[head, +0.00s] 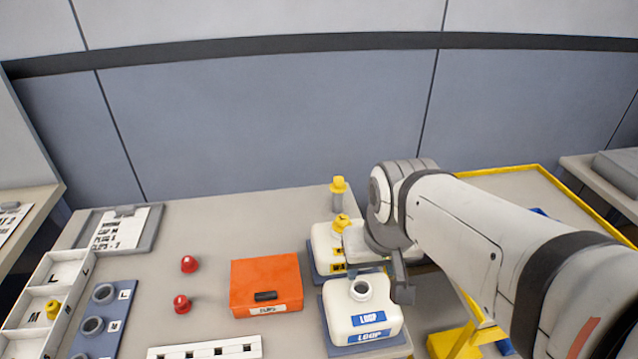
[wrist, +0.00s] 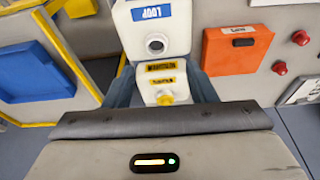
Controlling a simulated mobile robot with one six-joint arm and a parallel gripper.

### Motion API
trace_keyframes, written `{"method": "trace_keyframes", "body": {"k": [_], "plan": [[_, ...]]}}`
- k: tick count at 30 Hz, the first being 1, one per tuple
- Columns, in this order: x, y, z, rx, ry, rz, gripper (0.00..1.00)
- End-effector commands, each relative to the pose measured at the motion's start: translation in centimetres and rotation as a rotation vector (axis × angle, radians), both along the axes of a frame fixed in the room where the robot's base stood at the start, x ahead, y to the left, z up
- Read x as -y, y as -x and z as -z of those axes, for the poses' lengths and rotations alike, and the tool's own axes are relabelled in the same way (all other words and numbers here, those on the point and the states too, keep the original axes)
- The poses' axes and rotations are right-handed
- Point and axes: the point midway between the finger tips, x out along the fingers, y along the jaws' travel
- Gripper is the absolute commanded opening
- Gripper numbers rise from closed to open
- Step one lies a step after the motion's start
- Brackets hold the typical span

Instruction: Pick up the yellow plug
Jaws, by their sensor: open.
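Several yellow plug-like pieces show in the head view. One small yellow plug (head: 52,309) sits in a compartment marked M of the white tray at left. A yellow cap (head: 341,222) is on the rear white jug (head: 322,240); it also shows in the wrist view (wrist: 165,98). The fingertips are not clear in the wrist view.
A front white jug marked LOOP (head: 362,312) has an open neck. An orange box (head: 266,285) and two red plugs (head: 189,264) lie left of the jugs. A blue-grey ring holder (head: 103,325) stands beside the white tray (head: 22,325). The table's back middle is clear.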

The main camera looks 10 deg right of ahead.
Motion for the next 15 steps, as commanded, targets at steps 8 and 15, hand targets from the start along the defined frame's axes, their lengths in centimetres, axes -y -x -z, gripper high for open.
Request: {"method": "trace_keyframes", "body": {"k": [8,15], "plan": [[1.3,-8.1,-0.4,-0.092,-0.056,0.240,0.54],[1.1,-16.6,1.1,-0.179,-0.088,0.515,0.54]]}}
